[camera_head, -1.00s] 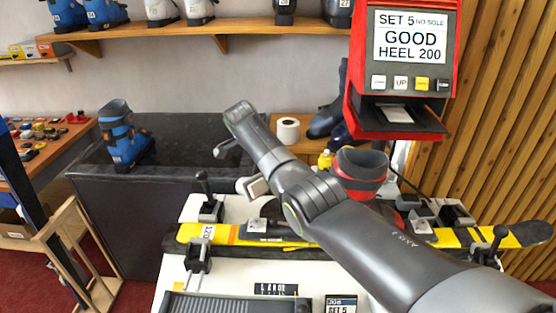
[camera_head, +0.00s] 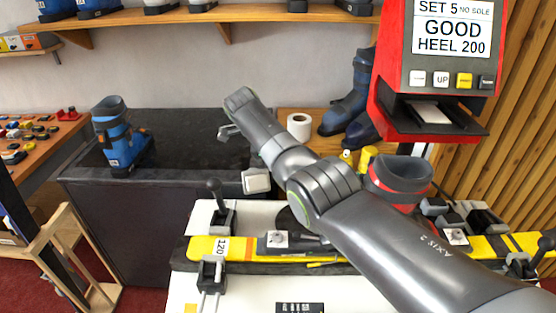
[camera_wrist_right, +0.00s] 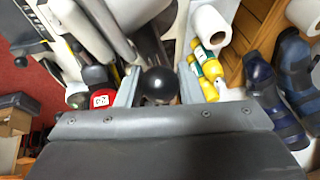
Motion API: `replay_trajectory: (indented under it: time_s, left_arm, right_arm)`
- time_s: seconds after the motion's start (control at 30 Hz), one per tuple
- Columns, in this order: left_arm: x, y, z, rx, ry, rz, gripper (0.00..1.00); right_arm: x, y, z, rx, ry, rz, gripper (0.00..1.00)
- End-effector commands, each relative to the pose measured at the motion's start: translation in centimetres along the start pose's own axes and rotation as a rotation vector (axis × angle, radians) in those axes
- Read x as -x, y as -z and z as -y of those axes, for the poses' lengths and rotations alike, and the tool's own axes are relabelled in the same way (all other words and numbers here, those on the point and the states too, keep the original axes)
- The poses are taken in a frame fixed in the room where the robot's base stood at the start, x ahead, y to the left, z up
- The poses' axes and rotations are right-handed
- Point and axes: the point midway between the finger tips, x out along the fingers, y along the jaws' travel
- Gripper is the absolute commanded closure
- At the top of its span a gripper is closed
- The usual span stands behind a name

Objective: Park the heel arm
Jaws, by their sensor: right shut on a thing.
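In the right wrist view a round black knob (camera_wrist_right: 159,84), which looks like the heel arm's handle, sits between the two fingers of my right gripper (camera_wrist_right: 158,92). The gripper is shut on it. The rest of the heel arm is hidden. In the head view my right arm comes in from the right and crosses over the bench, covering part of it. A yellow ski (camera_head: 205,247) lies clamped on the bench, with a grey and red boot (camera_head: 400,175) behind my arm. My left gripper is not in view.
A red display unit (camera_head: 440,60) reads "SET 5 NO SOLE GOOD HEEL 200". A black-handled clamp (camera_head: 217,210) stands at the ski's left. A blue boot (camera_head: 120,140) stands on a dark counter (camera_head: 200,150). A paper roll (camera_head: 299,126) and yellow bottles (camera_head: 366,158) stand behind my arm.

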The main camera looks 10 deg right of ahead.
Motion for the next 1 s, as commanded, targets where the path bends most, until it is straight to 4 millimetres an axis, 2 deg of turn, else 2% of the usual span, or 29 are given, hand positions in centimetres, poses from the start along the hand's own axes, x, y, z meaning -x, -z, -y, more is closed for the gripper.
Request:
replay_trajectory:
  time_s: [0.33, 0.37, 0.5, 0.83, 1.0]
  left_arm:
    - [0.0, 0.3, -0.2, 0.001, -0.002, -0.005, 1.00]
    - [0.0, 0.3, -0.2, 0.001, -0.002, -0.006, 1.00]
    - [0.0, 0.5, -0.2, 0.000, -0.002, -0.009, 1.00]
    - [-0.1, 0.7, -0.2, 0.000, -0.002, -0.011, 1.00]
    - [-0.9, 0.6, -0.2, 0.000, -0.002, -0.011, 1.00]
  right_arm:
    - [-0.1, 0.1, 0.1, -0.004, -0.001, -0.001, 1.00]
    - [-0.1, 0.1, 0.1, -0.004, -0.001, -0.001, 0.65]
    - [-0.1, 0.1, 0.0, -0.003, -0.002, -0.001, 0.46]
    - [0.2, 0.0, 0.0, -0.002, -0.001, 0.000, 0.46]
    - [2.2, -0.1, 0.0, -0.002, 0.001, 0.001, 0.46]
